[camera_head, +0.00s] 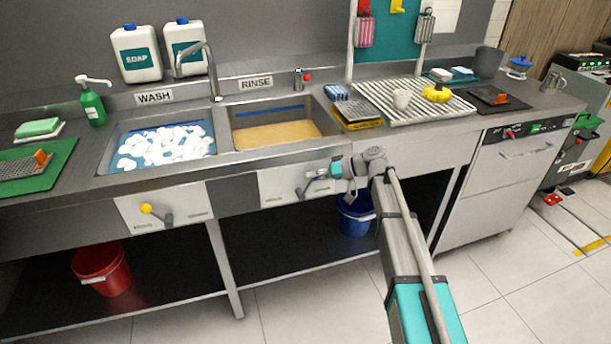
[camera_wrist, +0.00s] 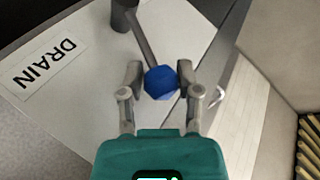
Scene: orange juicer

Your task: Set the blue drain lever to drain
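The blue drain lever has a faceted blue knob (camera_wrist: 160,82) on a grey stem, which runs up to a dark round pivot at the top of the wrist view. My gripper (camera_wrist: 161,78) has one finger on each side of the knob, and both appear to touch it, so it looks shut on it. A white DRAIN label (camera_wrist: 45,68) is on the white panel to the left of the knob. In the head view my gripper (camera_head: 320,174) is at the panel under the rinse sink; the knob is too small or covered there to make out.
A yellow-knobbed lever (camera_head: 146,209) is on the panel under the wash sink (camera_head: 112,160). The rinse sink (camera_head: 234,122) holds brownish water. A blue bucket (camera_head: 355,222) stands below my gripper, and a red bucket (camera_head: 102,272) is on the lower shelf at left.

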